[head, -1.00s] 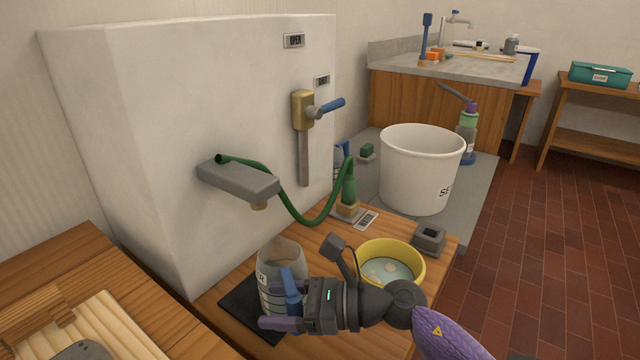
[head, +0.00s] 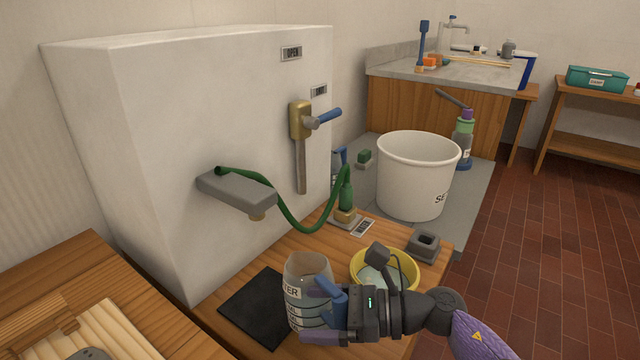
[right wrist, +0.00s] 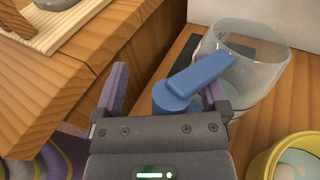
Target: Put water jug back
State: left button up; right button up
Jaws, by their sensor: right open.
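The water jug (head: 306,272) is a clear container with a lettered label and a blue handle. In the head view it stands upright beside the black mat (head: 247,306), overlapping its right edge in the picture; whether it still rests partly on the mat I cannot tell. My right gripper (head: 322,312) is open at the jug's handle side. In the right wrist view the blue handle (right wrist: 205,76) lies between the spread fingers of the right gripper (right wrist: 164,82), close to the right finger. The jug's clear wall (right wrist: 270,85) is beyond it. My left gripper is out of view.
A yellow bowl (head: 357,265) of liquid stands just behind my right wrist. A grey block (head: 426,246) and a green-hosed nozzle (head: 346,197) are farther back. The grey spout shelf (head: 236,190) juts from the white wall block above the mat. A wooden board lies at lower left.

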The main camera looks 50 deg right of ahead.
pick_arm(q)
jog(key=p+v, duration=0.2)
jog(key=p, duration=0.1)
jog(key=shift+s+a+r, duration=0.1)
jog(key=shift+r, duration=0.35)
pick_arm(e)
jog(key=v, duration=0.9)
jog(key=shift+s+d, duration=0.2)
jog(key=shift+s, duration=0.15)
jog(key=c, duration=1.3)
grip_shut()
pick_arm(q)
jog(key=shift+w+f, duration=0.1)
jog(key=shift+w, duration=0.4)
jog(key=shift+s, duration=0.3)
